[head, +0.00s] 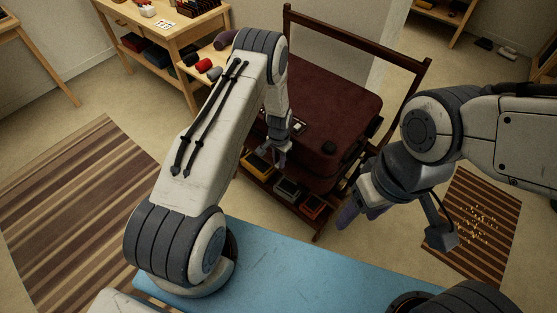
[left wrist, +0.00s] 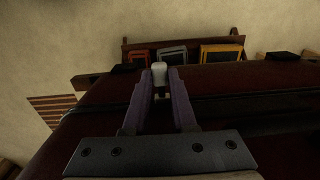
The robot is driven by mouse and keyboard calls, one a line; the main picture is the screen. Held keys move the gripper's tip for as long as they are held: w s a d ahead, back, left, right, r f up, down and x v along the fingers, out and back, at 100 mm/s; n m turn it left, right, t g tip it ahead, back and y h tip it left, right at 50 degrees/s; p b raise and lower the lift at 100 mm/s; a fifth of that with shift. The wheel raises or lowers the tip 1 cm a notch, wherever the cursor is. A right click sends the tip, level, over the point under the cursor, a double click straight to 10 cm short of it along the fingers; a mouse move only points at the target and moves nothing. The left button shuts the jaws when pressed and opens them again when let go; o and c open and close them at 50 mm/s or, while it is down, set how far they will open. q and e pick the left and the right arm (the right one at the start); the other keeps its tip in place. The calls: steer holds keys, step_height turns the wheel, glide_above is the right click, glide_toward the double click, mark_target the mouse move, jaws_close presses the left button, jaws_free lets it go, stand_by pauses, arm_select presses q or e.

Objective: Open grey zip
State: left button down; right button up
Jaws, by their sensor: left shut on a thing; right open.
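The dark maroon suitcase (head: 325,95) lies on a wooden rack, and its front side and edge fill the middle of the left wrist view (left wrist: 240,88). My left gripper (head: 277,153) is at the suitcase's near left edge. In the left wrist view its purple fingers are shut on a small pale grey piece, the grey zip pull (left wrist: 159,73), with a dark seam running off to the right. The pull is too small to make out in the head view. My right gripper (head: 358,212) is open and empty, in front of the suitcase's near right corner.
The brown rack frame (head: 350,42) rises behind the suitcase. A wooden table (head: 185,35) stands at back left. Striped rugs (head: 75,190) lie at both sides.

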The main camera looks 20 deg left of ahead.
arm_select(q)
steer(key=s+d, duration=0.2)
steer(key=d, duration=0.5)
steer(key=s+d, duration=0.3)
steer(key=d, duration=0.3)
steer(key=shift+d, duration=0.35)
steer(key=c, duration=0.7)
jaws_free()
steer(key=shift+d, duration=0.15)
steer(key=shift+a, duration=0.2)
step_height(320, 180, up, 10)
steer(key=shift+r+b, duration=0.25)
steer(key=shift+b, duration=0.3)
steer(key=shift+r, duration=0.1)
